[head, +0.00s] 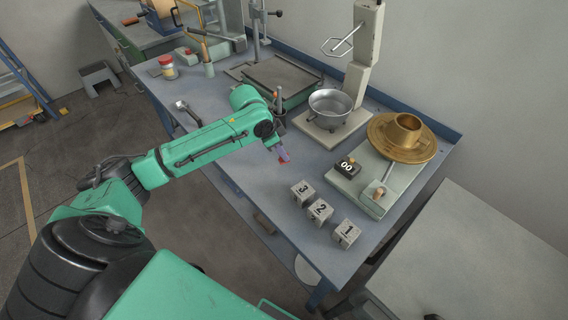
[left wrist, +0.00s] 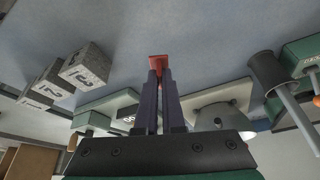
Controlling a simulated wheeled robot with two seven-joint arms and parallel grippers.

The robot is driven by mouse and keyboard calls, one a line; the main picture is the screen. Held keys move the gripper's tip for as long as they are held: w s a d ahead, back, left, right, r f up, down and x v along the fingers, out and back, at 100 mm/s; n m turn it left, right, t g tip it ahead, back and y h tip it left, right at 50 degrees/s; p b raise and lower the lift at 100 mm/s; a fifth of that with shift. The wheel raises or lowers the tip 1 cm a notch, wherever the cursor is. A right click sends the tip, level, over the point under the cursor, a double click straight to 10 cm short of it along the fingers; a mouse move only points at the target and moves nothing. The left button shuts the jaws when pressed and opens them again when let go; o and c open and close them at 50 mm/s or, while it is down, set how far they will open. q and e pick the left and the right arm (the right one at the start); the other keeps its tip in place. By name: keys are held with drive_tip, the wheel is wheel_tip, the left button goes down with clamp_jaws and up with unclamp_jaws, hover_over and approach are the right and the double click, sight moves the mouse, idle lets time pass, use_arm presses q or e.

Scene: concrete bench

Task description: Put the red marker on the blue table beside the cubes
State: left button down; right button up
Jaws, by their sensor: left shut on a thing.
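The red marker (head: 283,162) shows as a small red piece at the tips of my left gripper (head: 282,153), over the blue table (head: 248,178). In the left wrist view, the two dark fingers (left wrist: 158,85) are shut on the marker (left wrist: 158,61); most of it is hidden. I cannot tell whether it touches the table. Three grey numbered cubes, 3 (head: 303,192), 2 (head: 320,210) and 1 (head: 346,234), stand in a slanting row to the right of the gripper, apart from it. They also show at the left wrist view's left, with one cube (left wrist: 86,68) nearest the gripper. My right gripper is not seen.
A steel bowl (head: 330,106) on a stand is behind the gripper. A green-topped scale (head: 374,191), a black counter (head: 347,167) and a brass cup (head: 403,132) on a plate stand to the right. The table between gripper and cubes is clear.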

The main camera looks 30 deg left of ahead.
sight(280, 160)
use_arm(q)
wheel_tip(280, 160, down, 5)
drive_tip(key=shift+s+r, duration=0.1)
drive_tip(key=c, duration=0.7)
unclamp_jaws()
drive_tip(key=v, duration=1.2)
